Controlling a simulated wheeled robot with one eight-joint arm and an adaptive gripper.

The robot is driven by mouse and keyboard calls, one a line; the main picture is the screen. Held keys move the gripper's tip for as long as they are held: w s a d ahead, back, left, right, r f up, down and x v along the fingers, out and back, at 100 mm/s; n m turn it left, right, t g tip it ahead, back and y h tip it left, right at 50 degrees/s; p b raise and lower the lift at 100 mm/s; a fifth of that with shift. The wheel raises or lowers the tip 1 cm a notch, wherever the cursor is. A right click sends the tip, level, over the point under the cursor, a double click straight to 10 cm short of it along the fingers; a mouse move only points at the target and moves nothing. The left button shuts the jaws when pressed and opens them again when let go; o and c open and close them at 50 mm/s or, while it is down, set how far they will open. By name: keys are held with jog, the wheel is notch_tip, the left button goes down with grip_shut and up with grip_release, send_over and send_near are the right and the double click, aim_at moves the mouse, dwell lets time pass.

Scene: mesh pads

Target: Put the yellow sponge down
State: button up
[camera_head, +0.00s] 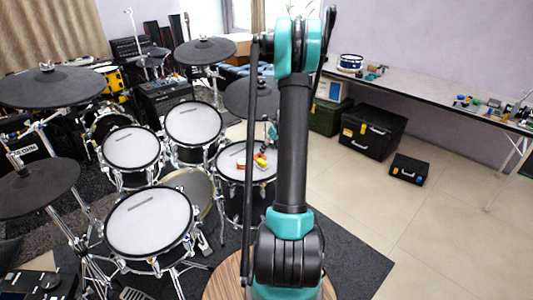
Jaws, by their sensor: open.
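A small yellow and orange-red patch (261,158) shows on the mesh pad of the right-hand drum (238,168). The yellow part looks like the sponge, but it is too small to make out its shape or to separate it from the things beside it. My gripper (270,141) is partly hidden behind my arm, just above this drum pad and close to the coloured patch. It is open. Whether its fingers touch the sponge is too small to tell.
Other mesh drums (148,222) and black cymbal pads (50,88) crowd the left. A white table (420,88) with small items runs along the right wall. Black cases (372,133) stand below it.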

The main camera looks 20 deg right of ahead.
jog(key=s+a+r+n+h, duration=0.1)
jog(key=s+a+r+n, duration=0.3)
jog(key=s+a+n, duration=0.35)
jog(key=s+a+r+n, duration=0.5)
jog(key=s+a+n, duration=0.2)
jog(key=a+n, duration=0.1)
jog(key=s+a+f+n, duration=0.1)
jog(key=s+a+n, duration=0.2)
jog(key=s+n, duration=0.5)
jog(key=s+a+f+n+h, duration=0.1)
jog(key=s+a+n, duration=0.3)
jog(key=s+n, duration=0.4)
jog(key=s, duration=0.3)
jog(key=shift+s+a, duration=0.2)
jog(key=shift+s, duration=0.1)
jog(key=shift+f+n, duration=0.1)
jog(key=shift+n, duration=0.15)
